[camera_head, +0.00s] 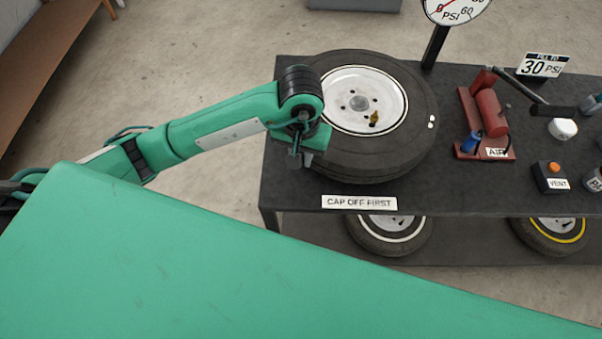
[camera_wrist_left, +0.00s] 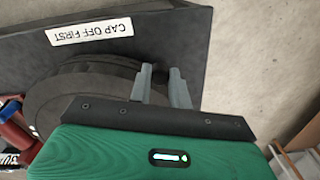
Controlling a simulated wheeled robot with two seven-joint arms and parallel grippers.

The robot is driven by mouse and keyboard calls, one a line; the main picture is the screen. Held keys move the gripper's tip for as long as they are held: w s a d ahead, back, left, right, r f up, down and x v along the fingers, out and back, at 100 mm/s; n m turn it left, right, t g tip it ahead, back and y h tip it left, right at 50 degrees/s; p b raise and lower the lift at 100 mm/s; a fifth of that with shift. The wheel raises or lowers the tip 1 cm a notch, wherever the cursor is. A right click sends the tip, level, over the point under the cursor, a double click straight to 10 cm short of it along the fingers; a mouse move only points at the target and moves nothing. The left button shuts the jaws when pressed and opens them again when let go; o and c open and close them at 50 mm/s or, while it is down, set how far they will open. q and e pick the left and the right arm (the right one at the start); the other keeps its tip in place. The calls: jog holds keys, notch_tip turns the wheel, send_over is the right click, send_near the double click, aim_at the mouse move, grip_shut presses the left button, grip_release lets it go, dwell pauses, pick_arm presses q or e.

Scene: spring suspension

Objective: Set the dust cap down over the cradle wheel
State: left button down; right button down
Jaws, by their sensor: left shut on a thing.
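The wheel (camera_head: 415,95), a black tyre with a white rim and a brass valve piece (camera_head: 374,118), lies flat on the dark bench. My left gripper (camera_head: 303,152) hangs over the wheel's near-left edge. In the left wrist view its two grey fingers (camera_wrist_left: 163,88) point toward the tyre (camera_wrist_left: 75,82) and bench edge. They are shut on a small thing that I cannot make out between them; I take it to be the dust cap. The valve is outside the left wrist view. My right gripper is not in view.
A "CAP OFF FIRST" label (camera_head: 360,202) is on the bench front. A red air pump (camera_head: 488,115), a vent box (camera_head: 551,177) and a pressure gauge (camera_head: 455,8) stand right of and behind the wheel. More wheels (camera_head: 390,235) lie on the lower shelf. A green surface blocks the foreground.

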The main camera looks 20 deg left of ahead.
pick_arm(q)
jog(key=shift+r, duration=4.2)
